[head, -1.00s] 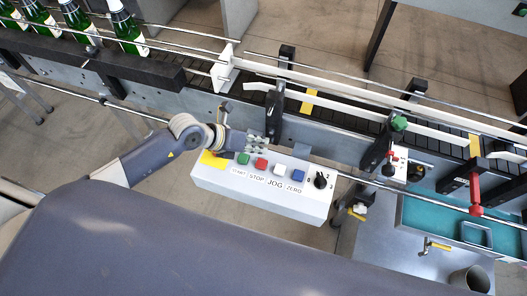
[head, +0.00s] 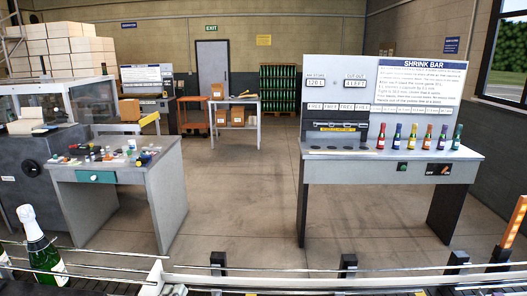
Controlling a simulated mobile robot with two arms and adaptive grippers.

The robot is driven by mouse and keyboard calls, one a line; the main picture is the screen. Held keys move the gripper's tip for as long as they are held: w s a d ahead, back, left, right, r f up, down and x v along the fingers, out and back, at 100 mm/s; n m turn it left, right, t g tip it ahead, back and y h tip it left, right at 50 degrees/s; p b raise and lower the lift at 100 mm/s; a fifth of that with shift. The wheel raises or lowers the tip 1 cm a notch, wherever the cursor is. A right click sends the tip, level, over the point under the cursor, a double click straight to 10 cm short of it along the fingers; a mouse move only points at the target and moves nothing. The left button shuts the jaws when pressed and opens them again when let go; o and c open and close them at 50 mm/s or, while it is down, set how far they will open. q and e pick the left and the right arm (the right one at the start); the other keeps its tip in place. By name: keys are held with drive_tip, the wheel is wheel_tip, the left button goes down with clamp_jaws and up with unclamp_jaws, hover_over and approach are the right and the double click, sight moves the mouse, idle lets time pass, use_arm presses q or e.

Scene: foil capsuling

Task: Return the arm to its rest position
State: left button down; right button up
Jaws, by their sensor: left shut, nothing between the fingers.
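My left gripper (head: 174,290) barely shows as a small grey piece at the bottom edge of the head view, just right of a white conveyor post (head: 153,278). Its fingers are shut with nothing between them, and most of it and its arm are cut off below the picture. My right gripper is not in view. The button box is out of view.
Conveyor rails (head: 300,268) cross the bottom, with a foil-topped green bottle (head: 42,250) at left. Beyond lie a grey table (head: 150,165) with small parts and a shrink bar bench (head: 395,172) with several coloured bottles. The floor (head: 245,190) between them is clear.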

use_arm(q)
drive_tip(key=s+a+f+n+g+y, duration=0.3)
drive_tip(key=s+a+f+n+g, duration=0.1)
drive_tip(key=f+n, duration=0.25)
drive_tip(key=s+a+f+n+g+y, duration=0.3)
drive_tip(key=s+a+f+n+g, duration=0.15)
drive_tip(key=f, duration=0.25)
drive_tip(key=s+d+f+n+g+h, duration=0.1)
drive_tip(key=s+d+f+g+h, duration=0.2)
drive_tip(key=s, duration=0.5)
drive_tip(key=s+d+f+n+g+h, duration=0.1)
drive_tip(key=s+d+f+g, duration=0.35)
drive_tip(key=s, duration=0.25)
wheel_tip(320, 180, down, 34)
drive_tip(key=s+g+b, duration=0.1)
drive_tip(key=s+b, duration=0.1)
drive_tip(key=b, duration=0.4)
drive_tip(key=s+a+f+b, duration=0.2)
drive_tip(key=s+f, duration=0.6)
drive_tip(key=f, duration=0.2)
drive_tip(key=s+a+f+g+b, duration=0.1)
drive_tip(key=s+f+b, duration=0.1)
drive_tip(key=s+f, duration=0.6)
drive_tip(key=shift+s+a+f+m+g+b, duration=0.3)
drive_tip(key=shift+a+f+m+b, duration=0.1)
drive_tip(key=shift+f, duration=0.5)
